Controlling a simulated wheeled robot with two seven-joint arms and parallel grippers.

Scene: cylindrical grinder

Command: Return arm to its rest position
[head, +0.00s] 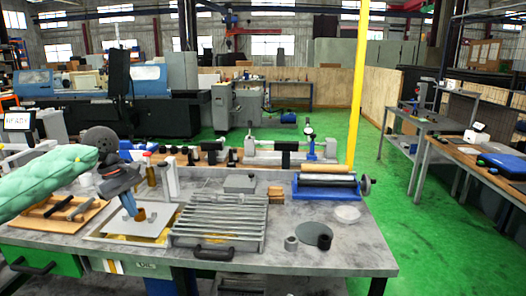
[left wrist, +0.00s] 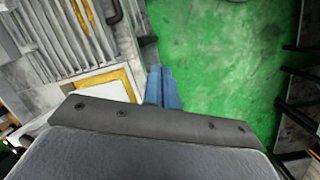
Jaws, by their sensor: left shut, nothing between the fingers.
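My left arm (head: 45,180), in a mint-green sleeve, reaches in from the left over the workbench. My left gripper (head: 130,208) points down with its blue fingers together and nothing between them. My right gripper is not in view.
A ribbed metal rack (head: 220,220) stands right of the yellow-edged tray (head: 98,236). A wooden board (head: 58,214) with tools lies at the left. Green floor lies beyond.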

